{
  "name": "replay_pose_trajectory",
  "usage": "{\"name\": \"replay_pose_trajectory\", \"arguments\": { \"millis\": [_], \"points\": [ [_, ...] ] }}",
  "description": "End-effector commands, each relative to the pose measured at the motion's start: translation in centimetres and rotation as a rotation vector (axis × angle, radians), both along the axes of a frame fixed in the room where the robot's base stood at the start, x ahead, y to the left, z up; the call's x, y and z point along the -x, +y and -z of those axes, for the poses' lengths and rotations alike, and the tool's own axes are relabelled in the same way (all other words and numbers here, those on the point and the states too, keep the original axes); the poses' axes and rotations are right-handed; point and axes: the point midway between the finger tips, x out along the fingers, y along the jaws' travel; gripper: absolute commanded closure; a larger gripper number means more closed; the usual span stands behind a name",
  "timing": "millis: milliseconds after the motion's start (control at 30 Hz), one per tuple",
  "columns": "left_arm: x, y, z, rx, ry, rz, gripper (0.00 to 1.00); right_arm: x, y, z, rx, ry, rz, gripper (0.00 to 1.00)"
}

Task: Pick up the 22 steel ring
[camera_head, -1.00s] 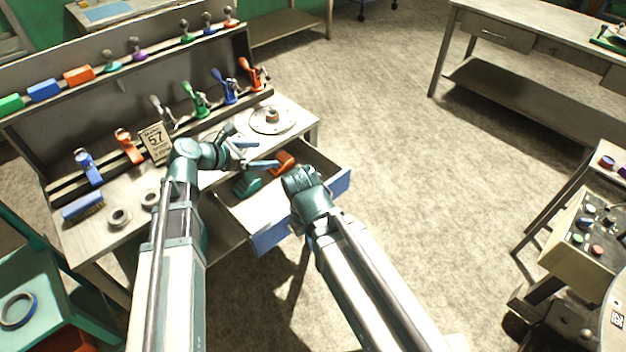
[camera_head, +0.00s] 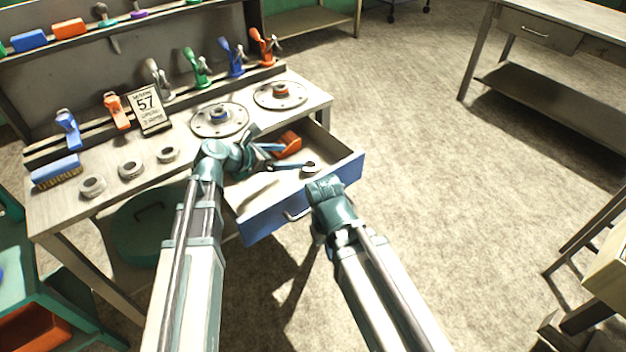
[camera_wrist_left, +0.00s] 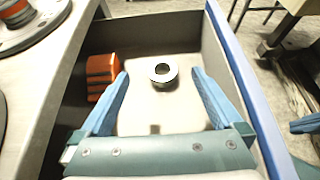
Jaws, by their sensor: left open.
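A small steel ring (camera_wrist_left: 163,73) lies flat on the floor of the open drawer (camera_head: 270,222); I cannot read any size on it. It also shows in the head view (camera_head: 311,168), close to the fingertips of my left gripper (camera_head: 292,157). In the left wrist view that gripper (camera_wrist_left: 160,84) is open and empty. The ring appears between its two blue fingertips, slightly ahead, with no visible contact. My right arm ends in front of the drawer in the head view; its fingers are hidden there. A blue finger shows at the right edge of the wrist view.
An orange block (camera_wrist_left: 102,75) lies in the drawer left of the ring. The drawer walls surround the left gripper. Several similar steel rings, including one (camera_head: 92,186), sit on the bench (camera_head: 70,215) beside a blue brush (camera_head: 57,172). Two round flanged plates, including one (camera_head: 220,119), stand behind.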

Motion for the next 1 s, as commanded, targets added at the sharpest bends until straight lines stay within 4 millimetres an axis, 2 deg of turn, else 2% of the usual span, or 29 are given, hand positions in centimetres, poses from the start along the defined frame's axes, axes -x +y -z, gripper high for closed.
{"name": "replay_pose_trajectory", "arguments": {
  "millis": [33, 200, 467, 1000],
  "points": [
    [0.0, 0.0, 2.2, 0.0, 0.0, 0.0, 0.0, 0.0, 0.0, 2.2, 0.0, 0.0, 0.0, 1.0],
    [0.0, 0.0, 3.8, 0.0, 0.0, 0.0, 0.0, 0.0, 0.0, 3.9, 0.0, 0.0, 0.0, 1.0],
    [-0.1, -0.1, 4.1, -0.001, -0.001, 0.0, 0.0, 0.0, 0.0, 4.1, 0.0, 0.0, 0.0, 1.0],
    [-1.8, -2.6, 5.7, -0.001, -0.001, 0.002, 0.0, 0.0, 0.0, 5.7, 0.0, 0.0, 0.0, 1.0]
  ]
}}
